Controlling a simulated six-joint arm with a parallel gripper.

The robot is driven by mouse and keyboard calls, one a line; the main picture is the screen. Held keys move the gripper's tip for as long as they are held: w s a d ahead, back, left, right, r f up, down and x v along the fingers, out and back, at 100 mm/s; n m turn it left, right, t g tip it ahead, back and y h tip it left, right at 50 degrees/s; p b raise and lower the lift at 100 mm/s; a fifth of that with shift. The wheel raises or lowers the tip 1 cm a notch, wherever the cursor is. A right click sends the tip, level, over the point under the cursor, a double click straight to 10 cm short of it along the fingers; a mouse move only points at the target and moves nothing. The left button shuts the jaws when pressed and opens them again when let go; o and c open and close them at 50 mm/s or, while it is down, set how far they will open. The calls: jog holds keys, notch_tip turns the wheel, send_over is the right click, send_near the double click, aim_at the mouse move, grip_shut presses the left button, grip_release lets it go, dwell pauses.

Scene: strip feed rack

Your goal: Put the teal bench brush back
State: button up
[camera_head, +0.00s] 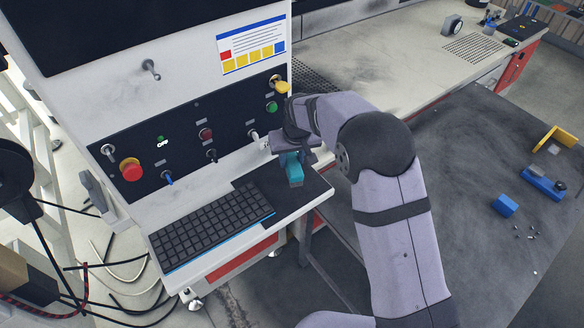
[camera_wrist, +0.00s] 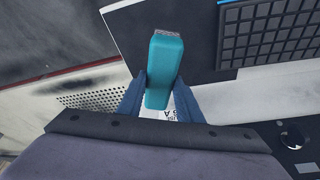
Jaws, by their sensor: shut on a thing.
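The teal bench brush (camera_head: 294,170) is by the machine's console shelf, over the dark pad to the right of the keyboard. My gripper (camera_head: 285,154) is shut on it from above in the head view; my arm hides part of the grip. In the wrist view the brush (camera_wrist: 165,70) sits between the two fingers of my gripper (camera_wrist: 160,95), with a grey bristle end showing at its far tip. Whether the brush touches the pad cannot be told. A label with dark letters shows partly behind it in the wrist view.
A keyboard (camera_head: 212,226) lies left of the dark pad (camera_head: 315,183). The control panel (camera_head: 185,150) with knobs, switches and a red button (camera_head: 131,170) rises behind. On the dark table at right lie a blue block (camera_head: 505,205), a blue tool (camera_head: 543,183) and a yellow bracket (camera_head: 555,138).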

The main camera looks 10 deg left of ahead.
jog(key=shift+f+p, duration=0.75)
jog(key=shift+f, duration=1.7)
jog(key=shift+f, duration=0.2)
jog(key=o, duration=1)
jog(key=shift+r, duration=0.1)
jog(key=shift+s+r, duration=0.15)
jog(key=shift+r, duration=0.5)
jog(key=b+v, duration=0.3)
jog(key=v, duration=0.8)
jog(key=shift+d, duration=0.15)
